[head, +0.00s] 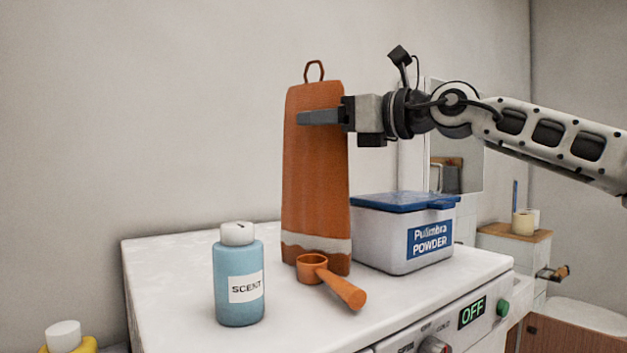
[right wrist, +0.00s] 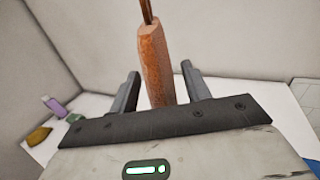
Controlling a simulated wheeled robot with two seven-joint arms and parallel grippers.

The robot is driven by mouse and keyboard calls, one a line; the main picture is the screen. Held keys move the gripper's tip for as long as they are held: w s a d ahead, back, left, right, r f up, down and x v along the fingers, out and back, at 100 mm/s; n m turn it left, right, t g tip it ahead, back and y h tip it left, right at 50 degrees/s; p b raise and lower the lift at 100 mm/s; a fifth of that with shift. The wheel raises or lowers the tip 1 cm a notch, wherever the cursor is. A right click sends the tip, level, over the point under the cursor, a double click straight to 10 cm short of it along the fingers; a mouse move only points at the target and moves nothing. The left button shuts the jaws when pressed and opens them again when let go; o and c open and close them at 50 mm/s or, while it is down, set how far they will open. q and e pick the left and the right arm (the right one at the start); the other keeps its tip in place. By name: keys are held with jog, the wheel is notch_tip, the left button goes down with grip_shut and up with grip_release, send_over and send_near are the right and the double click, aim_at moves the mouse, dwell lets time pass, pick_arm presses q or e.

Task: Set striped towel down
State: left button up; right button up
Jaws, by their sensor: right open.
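The striped towel (head: 315,190) is orange with a white band near its bottom and a hanging loop on top. It stands upright on the white washing machine top (head: 180,270), its lower edge at the surface. In the right wrist view the towel (right wrist: 155,65) shows edge-on between the two fingers. My right gripper (head: 320,117) is at the towel's upper part. Its jaws (right wrist: 158,92) are open, with gaps on both sides of the towel. My left gripper is not in view.
The machine top's left part is clear.

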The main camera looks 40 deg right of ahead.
jog(key=shift+w+a, duration=0.1)
jog(key=shift+w, duration=0.25)
grip_shut()
